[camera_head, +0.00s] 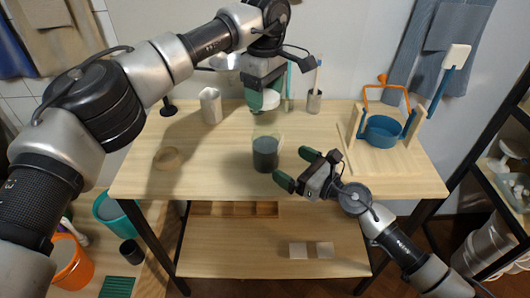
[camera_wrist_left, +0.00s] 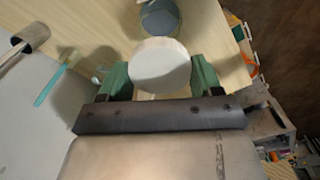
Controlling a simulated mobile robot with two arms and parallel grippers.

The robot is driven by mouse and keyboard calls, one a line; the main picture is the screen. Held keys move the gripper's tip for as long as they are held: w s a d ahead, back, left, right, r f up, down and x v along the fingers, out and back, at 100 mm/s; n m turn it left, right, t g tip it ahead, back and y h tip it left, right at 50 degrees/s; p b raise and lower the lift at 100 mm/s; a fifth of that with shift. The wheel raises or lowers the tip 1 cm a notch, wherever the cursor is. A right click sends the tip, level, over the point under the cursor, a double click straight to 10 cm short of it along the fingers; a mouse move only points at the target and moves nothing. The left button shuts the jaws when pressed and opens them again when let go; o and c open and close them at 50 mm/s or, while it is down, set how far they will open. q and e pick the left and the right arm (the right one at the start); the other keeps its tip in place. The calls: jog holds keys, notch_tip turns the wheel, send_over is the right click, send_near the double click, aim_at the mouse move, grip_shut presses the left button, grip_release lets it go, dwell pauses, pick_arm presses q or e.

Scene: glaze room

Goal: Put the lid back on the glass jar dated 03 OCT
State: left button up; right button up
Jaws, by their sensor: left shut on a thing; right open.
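My left gripper (camera_head: 263,97) is shut on a pale round lid (camera_head: 264,101), held in the air above the table and above the glass jar. In the left wrist view the lid (camera_wrist_left: 160,66) sits between the two green fingers. The glass jar (camera_head: 265,155) stands upright on the table, clear at the top with dark grey content below, and its top looks open. In the left wrist view the jar (camera_wrist_left: 160,20) shows beyond the lid. No date can be read on it. My right gripper (camera_head: 294,168) is open and empty, just right of the jar.
A blue pot in a stand (camera_head: 382,130) is at the right. The table left of the jar is mostly clear.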

aim_at(277, 155)
pick_arm(q)
jog(key=shift+d, duration=0.1)
pick_arm(e)
jog(key=x, duration=0.8)
jog(key=shift+w, duration=0.1)
jog(key=shift+c, duration=0.5)
jog(key=c, duration=1.2)
pick_arm(q)
jog(key=shift+f, duration=2.45)
